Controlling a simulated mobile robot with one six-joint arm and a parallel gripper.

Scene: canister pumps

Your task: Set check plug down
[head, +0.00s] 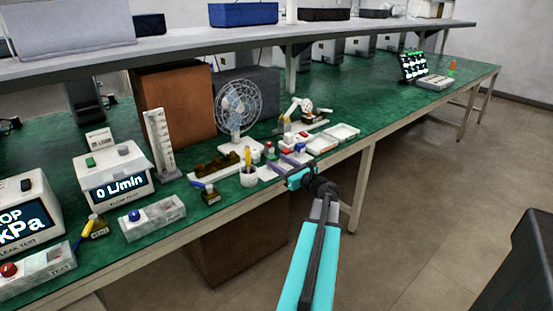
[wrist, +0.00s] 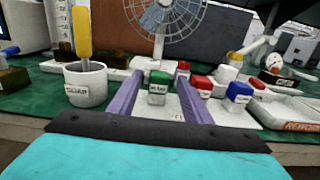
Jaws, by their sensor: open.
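My gripper (head: 281,164) is open at the front edge of the green bench. In the wrist view its two purple fingers (wrist: 160,88) point forward with a gap between them. A white block with a green top (wrist: 158,86) and a small label shows between the fingers, standing on a pale surface; I cannot tell whether the fingers touch it. Similar blocks with red tops (wrist: 201,86) and a blue top (wrist: 238,94) stand to its right. I cannot read which of these is the check plug.
A white cup (wrist: 86,88) with a yellow-handled tool stands left of the fingers. A fan (head: 237,105) stands behind. Shallow white trays (head: 342,132) lie to the right. The 0 L/min tester (head: 115,176) is at left. Open green bench lies farther right.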

